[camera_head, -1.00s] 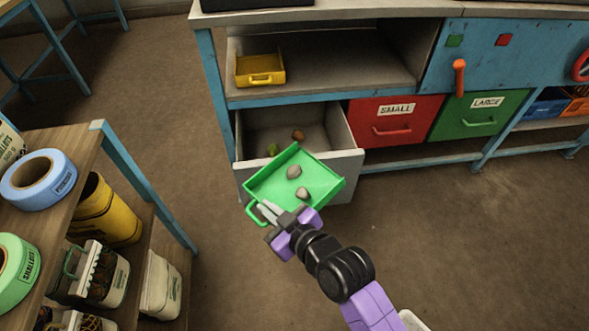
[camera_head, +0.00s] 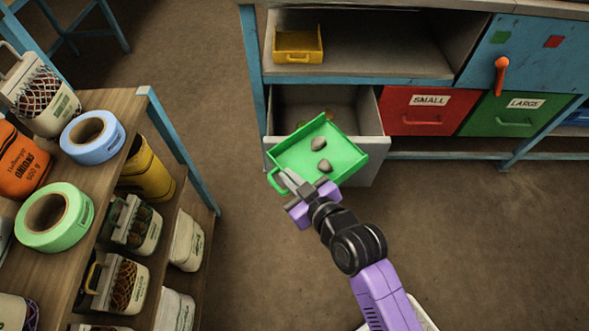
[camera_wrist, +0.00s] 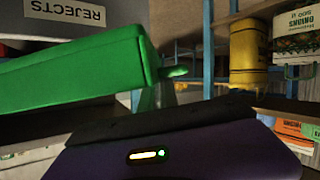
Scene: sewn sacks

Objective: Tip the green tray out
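The green tray (camera_head: 345,155) is over the front of the open grey drawer (camera_head: 360,110), slightly tilted. Two grey stones (camera_head: 320,144) lie in it. My gripper (camera_head: 290,183) is at the tray's near-left side and appears shut on its green handle (camera_head: 275,181); the exact grip is partly hidden. In the wrist view the tray's green wall (camera_wrist: 75,75) fills the left, above my gripper's dark fingers. A REJECTS label (camera_wrist: 65,11) appears upside down in the wrist view.
A yellow tray (camera_head: 298,45) sits on the shelf above the drawer. Red SMALL (camera_head: 425,108) and green LARGE (camera_head: 515,112) drawers are shut at right. A wooden rack (camera_head: 115,100) with tape rolls and sacks stands at left. The floor (camera_head: 480,240) at right is clear.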

